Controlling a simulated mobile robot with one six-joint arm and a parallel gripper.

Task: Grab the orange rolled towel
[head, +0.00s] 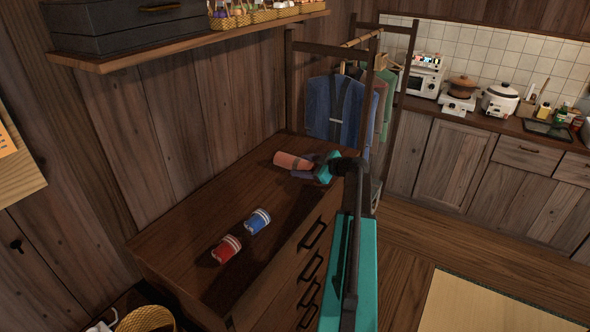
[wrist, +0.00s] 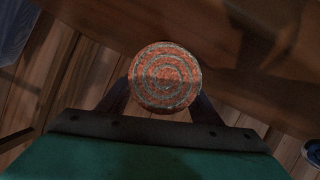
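The orange rolled towel (head: 293,161) shows in the head view over the far end of the brown dresser top (head: 195,215), with a band around its middle. My gripper (head: 303,174) is at its right end, reaching in from the right. In the wrist view the towel's spiral orange and grey end (wrist: 165,76) faces the camera. My dark fingers (wrist: 165,100) meet it from both sides and appear shut on it. The fingertips are hidden behind the towel. The towel appears raised off the wood, though the gap beneath is unclear.
A blue cylinder (head: 257,221) and a red cylinder (head: 226,248) sit nearer on the dresser. Clothes (head: 335,107) hang on a rack beyond its far end. A wall shelf (head: 200,40) runs above. The right part of the floor (head: 440,235) is clear.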

